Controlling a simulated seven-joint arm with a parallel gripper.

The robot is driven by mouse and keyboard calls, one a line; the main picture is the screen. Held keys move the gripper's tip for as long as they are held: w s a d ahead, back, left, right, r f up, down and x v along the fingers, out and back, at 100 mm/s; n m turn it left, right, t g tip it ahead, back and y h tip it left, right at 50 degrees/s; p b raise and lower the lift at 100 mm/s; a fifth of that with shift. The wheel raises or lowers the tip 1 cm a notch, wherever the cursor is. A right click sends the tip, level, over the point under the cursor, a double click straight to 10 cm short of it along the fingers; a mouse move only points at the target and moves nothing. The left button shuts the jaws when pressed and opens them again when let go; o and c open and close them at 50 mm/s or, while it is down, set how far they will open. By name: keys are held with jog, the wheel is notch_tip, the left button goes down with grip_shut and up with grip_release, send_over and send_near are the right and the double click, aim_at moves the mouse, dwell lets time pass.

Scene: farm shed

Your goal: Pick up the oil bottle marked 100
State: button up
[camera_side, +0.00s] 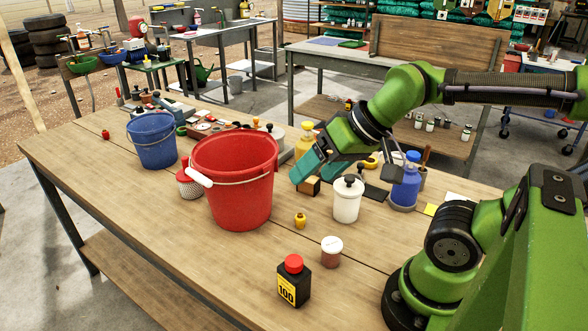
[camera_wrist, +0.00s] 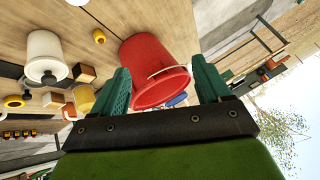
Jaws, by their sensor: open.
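The oil bottle marked 100 (camera_side: 294,283) is a small black bottle with a red cap and a yellow label. It stands upright at the front edge of the bench in the side view. I cannot make it out in the wrist view. My gripper (camera_side: 308,176) has teal fingers and hangs over the bench behind the white pump jar, far back from the bottle. In the wrist view my gripper (camera_wrist: 168,88) is open, its two fingers spread wide with nothing held between them. The red bucket shows beyond the fingers.
The large red bucket (camera_side: 232,190) and a blue bucket (camera_side: 153,140) stand to the left. A white pump jar (camera_side: 347,200), a small yellow item (camera_side: 300,220), a white-lidded brown jar (camera_side: 331,252) and a blue bottle (camera_side: 405,182) stand nearby. Bare wood surrounds the oil bottle.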

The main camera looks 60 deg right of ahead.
jog(key=a+f+n+g, duration=0.2)
jog(key=a+f+g, duration=0.1)
jog(key=a, duration=0.1)
jog(key=g+h, duration=0.2)
jog(key=g, duration=0.2)
send_near(294, 276)
jog(key=f, duration=0.2)
jog(key=d+f, duration=0.1)
jog(key=f, duration=0.3)
jog(key=shift+w+d+f, duration=0.1)
jog(key=shift+w+d, duration=0.15)
jog(key=shift+w, duration=0.05)
jog(key=shift+w+f, duration=0.15)
jog(key=shift+f, duration=1.35)
jog(key=shift+w+f, duration=0.15)
jog(key=shift+f, duration=1.4)
jog(key=c, duration=1.2)
